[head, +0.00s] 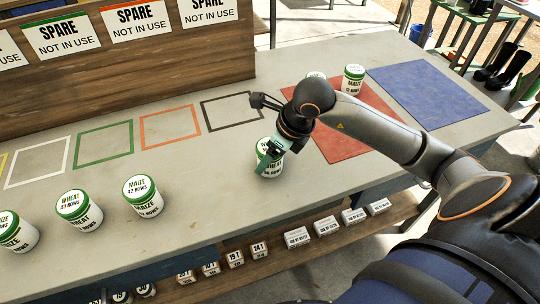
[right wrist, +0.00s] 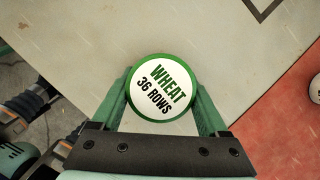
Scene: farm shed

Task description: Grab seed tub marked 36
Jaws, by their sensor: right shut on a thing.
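The seed tub marked 36 (right wrist: 161,88) shows from above in the right wrist view; its white lid with a green rim reads "WHEAT 36 ROWS". In the head view the same tub (head: 268,169) stands at the front edge of the bench, partly covered by the gripper. My right gripper (head: 270,151) reaches down over it. In the right wrist view the fingers (right wrist: 162,105) are on both sides of the tub, shut on it. The tub looks upright.
Tubs of wheat (head: 80,210) and maize (head: 143,196) stand to the left on the bench (head: 190,240). Another maize tub (head: 353,80) stands on the red mat (head: 335,145), beside a blue mat (head: 430,92). Coloured outlines (head: 170,125) on the bench are empty. Small labelled boxes (head: 298,237) sit on a shelf below.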

